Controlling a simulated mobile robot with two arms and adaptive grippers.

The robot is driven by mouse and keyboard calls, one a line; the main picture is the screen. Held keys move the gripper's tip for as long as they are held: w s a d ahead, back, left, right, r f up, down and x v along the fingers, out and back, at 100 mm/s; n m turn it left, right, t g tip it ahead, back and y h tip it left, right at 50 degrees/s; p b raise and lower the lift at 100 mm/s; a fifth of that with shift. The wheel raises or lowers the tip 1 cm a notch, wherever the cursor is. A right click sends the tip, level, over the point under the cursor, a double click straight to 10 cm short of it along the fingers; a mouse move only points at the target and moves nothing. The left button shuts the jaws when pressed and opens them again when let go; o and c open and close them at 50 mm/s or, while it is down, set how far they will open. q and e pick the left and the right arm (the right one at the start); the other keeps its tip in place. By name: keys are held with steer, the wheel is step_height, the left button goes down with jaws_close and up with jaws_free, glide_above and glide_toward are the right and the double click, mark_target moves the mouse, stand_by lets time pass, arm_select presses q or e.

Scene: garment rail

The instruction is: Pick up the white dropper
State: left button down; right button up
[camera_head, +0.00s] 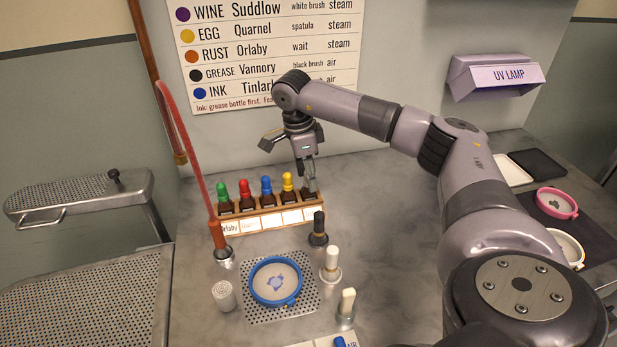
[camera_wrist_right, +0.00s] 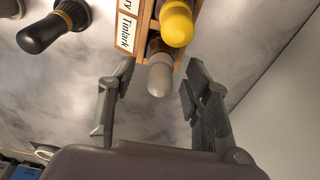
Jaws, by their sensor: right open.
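The white dropper (camera_wrist_right: 160,77) shows in the wrist view as a pale grey-white bulb at the end of the wooden rack (camera_wrist_right: 143,20), beside the yellow dropper (camera_wrist_right: 177,22). In the head view its bulb is mostly hidden by my right gripper (camera_head: 310,183), at the right end of the rack (camera_head: 264,222). In the wrist view, my right gripper (camera_wrist_right: 158,92) is open, one finger on each side of the white bulb and apart from it. My left gripper is not in view.
Green (camera_head: 221,190), red (camera_head: 246,187) and blue (camera_head: 266,184) droppers stand left of the yellow one. A black brush (camera_head: 318,224), a white brush (camera_head: 332,259) and a blue hoop (camera_head: 276,282) are in front. A red hose (camera_head: 178,120) rises at left.

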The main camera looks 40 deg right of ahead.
steer(key=shift+c, duration=0.4)
steer(key=c, duration=0.8)
steer(key=shift+r, duration=0.1)
step_height(320, 180, up, 9)
steer(key=shift+f+b, duration=0.1)
steer(key=shift+b, duration=0.35)
step_height(320, 180, up, 11)
steer(key=p, duration=0.4)
